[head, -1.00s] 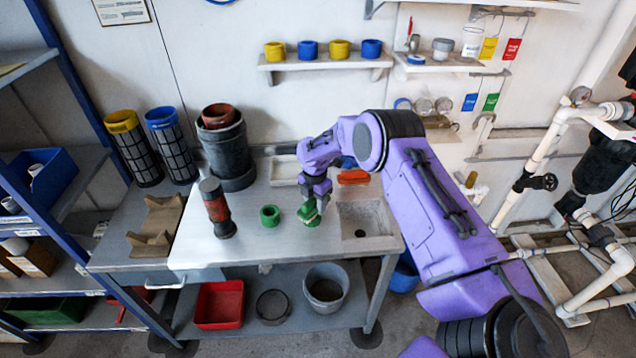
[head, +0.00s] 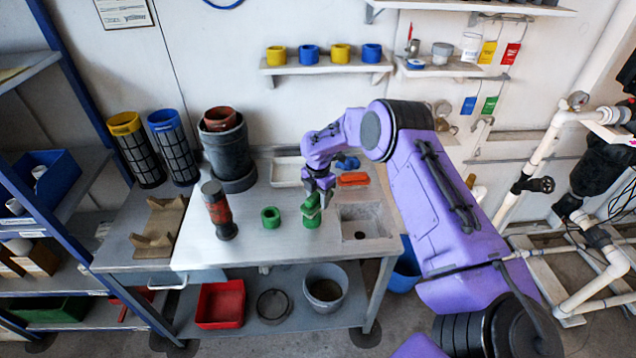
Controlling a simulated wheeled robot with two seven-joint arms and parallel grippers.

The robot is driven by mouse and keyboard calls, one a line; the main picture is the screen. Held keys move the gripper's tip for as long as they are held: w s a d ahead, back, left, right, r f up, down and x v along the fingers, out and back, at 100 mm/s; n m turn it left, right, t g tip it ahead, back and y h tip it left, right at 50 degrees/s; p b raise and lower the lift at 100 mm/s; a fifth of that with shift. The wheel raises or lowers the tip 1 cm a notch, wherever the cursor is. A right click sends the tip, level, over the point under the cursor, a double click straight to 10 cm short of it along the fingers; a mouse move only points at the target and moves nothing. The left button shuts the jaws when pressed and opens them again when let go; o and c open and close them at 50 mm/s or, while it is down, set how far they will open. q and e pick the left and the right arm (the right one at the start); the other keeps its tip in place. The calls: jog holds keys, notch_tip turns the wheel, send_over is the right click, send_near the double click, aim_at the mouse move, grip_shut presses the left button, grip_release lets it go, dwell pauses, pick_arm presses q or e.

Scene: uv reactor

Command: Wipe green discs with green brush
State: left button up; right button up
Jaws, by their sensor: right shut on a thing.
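My right gripper (head: 318,190) is shut on the green brush (head: 311,203) and points down over the bench, just left of the sink. A green disc (head: 311,220) shows directly under the brush; whether the two touch is hard to tell. Another green disc (head: 270,217), ring-shaped, lies on the bench to the left, apart from the gripper. My left gripper is not in view.
An orange brush (head: 353,179) and a blue brush (head: 347,163) lie behind the sink (head: 363,221). A red and dark cylinder (head: 218,211) stands left of the discs. A dark bucket (head: 229,156) stands at the back. Yellow and blue rings sit on the wall shelf (head: 327,66).

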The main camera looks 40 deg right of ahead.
jog(key=shift+r+p, duration=1.65)
jog(key=shift+r, duration=0.9)
